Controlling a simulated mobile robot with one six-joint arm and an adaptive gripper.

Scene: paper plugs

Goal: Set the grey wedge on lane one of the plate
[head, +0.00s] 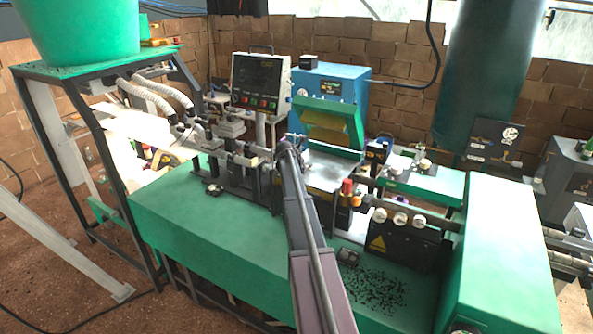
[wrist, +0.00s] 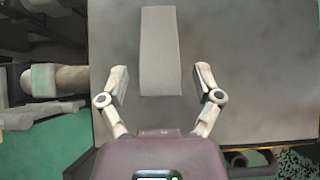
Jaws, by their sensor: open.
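The grey wedge (wrist: 160,45) is a long pale block, slightly wider at its near end. In the wrist view it appears over the grey metal plate (wrist: 255,85); I cannot tell its height above it. My gripper (wrist: 161,76) is open, one finger on each side of the wedge's near end, with gaps on both sides. The plate shows in the head view (head: 333,172) beyond my arm. No lane marks are readable on it. The wedge and my fingers cannot be made out in the head view.
A green machine bed (head: 200,215) spreads in front of the plate. Clamps and rods (head: 235,150) stand left of it. Knobs and a black box with a warning sign (head: 395,240) stand right. A blue machine (head: 330,95) with a green chute is behind. Dark granules (head: 375,290) lie on the bed.

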